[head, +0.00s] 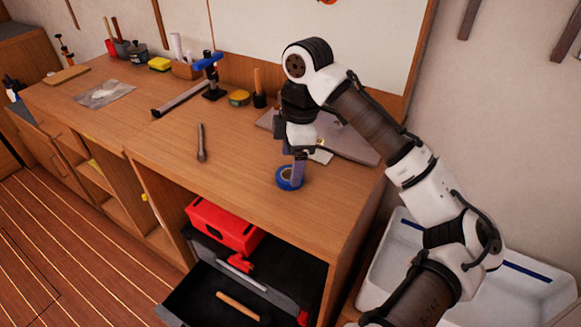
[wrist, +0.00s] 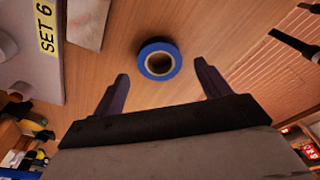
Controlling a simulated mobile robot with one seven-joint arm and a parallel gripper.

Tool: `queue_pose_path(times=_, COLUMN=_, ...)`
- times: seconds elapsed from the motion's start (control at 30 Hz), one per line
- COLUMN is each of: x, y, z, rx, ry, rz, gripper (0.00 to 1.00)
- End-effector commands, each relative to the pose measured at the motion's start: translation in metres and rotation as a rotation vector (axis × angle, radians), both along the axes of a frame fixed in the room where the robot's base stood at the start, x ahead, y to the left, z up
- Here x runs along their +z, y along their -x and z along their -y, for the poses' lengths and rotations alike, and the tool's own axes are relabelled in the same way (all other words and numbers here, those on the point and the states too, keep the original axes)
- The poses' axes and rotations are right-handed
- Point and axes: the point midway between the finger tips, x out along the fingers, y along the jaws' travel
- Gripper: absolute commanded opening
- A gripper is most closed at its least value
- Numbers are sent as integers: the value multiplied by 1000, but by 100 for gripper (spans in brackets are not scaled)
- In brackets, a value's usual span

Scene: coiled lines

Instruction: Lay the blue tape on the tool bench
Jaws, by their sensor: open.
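The blue tape (head: 287,181) is a roll lying flat on the wooden tool bench (head: 240,178), near its front edge. In the wrist view the blue tape (wrist: 147,66) shows its round hole and lies just beyond the fingertips, centred between them. My gripper (head: 298,172) points down at the roll, with its fingers over or beside it. In the wrist view my gripper (wrist: 162,74) has its two fingers spread wide with nothing between them. The far side of the roll is partly hidden by a finger in the head view.
A grey flat case (head: 350,141) lies behind my gripper. A metal tool (head: 201,143) lies to the left, with a blue-topped clamp (head: 208,73) behind. Below are a red box (head: 222,222) and an open drawer (head: 200,290). Bench room is free around the roll's left.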

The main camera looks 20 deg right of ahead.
Motion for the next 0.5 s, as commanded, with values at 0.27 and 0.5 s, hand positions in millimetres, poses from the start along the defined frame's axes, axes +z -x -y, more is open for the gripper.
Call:
queue_pose_path(times=0.27, x=59, y=1, z=8, rx=-2, ry=4, rz=1, gripper=76)
queue_pose_path(times=0.5, x=87, y=2, z=11, rx=0, ry=1, rz=0, gripper=76)
